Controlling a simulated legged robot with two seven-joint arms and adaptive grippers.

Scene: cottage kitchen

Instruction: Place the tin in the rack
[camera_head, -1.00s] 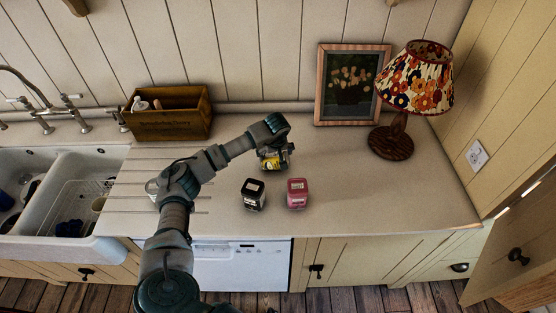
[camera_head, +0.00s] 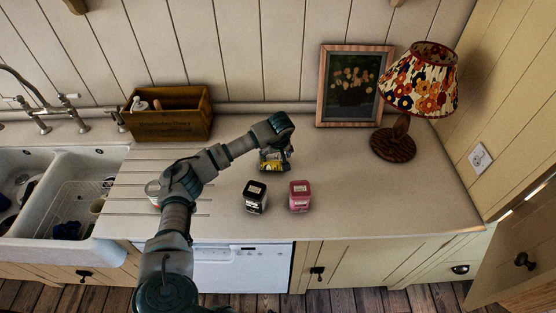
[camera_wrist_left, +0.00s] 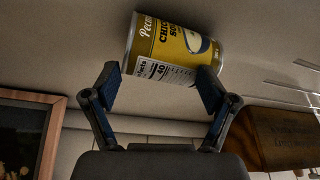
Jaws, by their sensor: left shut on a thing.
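The tin (camera_head: 272,166) is a yellow can with a printed label, over or on the countertop near the back. In the left wrist view the tin (camera_wrist_left: 172,52) lies tilted between the two fingers. My left gripper (camera_head: 274,153) is shut on it, and its pads (camera_wrist_left: 160,88) touch either side. The gripper hides part of the tin in the head view. I cannot tell whether the tin touches the counter. A pale wire rack (camera_head: 80,200) stands in the sink at the left. My right gripper is not in view.
A wooden box (camera_head: 170,118), framed picture (camera_head: 352,85) and lamp (camera_head: 400,135) line the back. My forearm partly hides a pale round object (camera_head: 152,188). The right counter is clear.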

